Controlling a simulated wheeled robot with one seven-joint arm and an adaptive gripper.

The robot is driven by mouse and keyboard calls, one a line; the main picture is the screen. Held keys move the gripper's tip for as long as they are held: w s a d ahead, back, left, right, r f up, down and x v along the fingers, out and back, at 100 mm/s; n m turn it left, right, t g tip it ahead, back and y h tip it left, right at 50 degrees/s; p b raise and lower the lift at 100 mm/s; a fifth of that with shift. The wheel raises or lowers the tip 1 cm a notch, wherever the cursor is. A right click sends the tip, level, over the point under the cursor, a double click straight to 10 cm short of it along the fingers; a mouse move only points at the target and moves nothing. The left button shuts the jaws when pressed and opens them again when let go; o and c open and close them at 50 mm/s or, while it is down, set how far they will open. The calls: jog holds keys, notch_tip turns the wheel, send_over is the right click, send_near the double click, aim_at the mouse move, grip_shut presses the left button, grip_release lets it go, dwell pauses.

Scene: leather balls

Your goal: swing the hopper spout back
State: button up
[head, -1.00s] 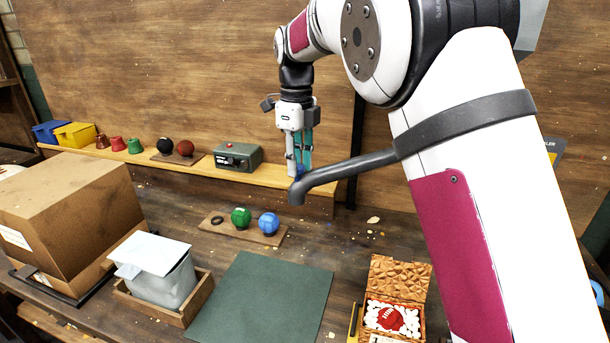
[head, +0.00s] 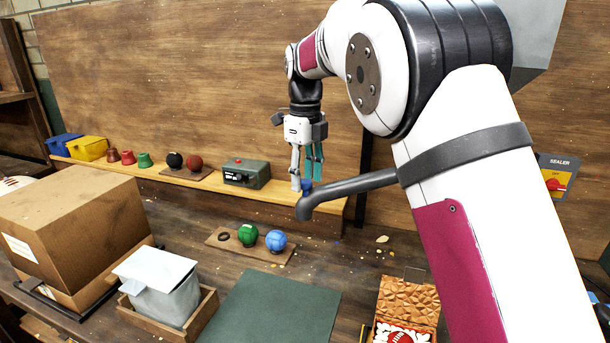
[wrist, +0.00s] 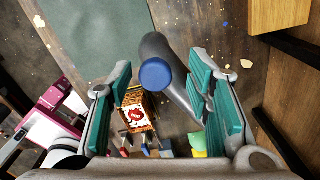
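The hopper spout (head: 350,189) is a dark grey pipe with a down-bent outer end, reaching left over the bench in the head view. Its inner end is hidden behind my arm. A blue round knob (wrist: 155,73) sits on top of its outer end; a bit of it shows in the head view (head: 307,186). My gripper (head: 305,183) points down over that end. In the wrist view my gripper (wrist: 160,65) is open, its teal-padded fingers on either side of the knob, with visible gaps. I cannot tell whether the fingertips reach below the knob's top.
A wooden shelf (head: 225,190) with a green box (head: 246,173) runs behind. A board with a green ball (head: 247,235) and a blue ball (head: 276,240), a dark mat (head: 275,310), a bin (head: 160,285) and a carton (head: 75,225) lie in front. A patterned open box (head: 408,300) sits lower right.

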notch_tip(320, 180, up, 12)
dwell(0.6)
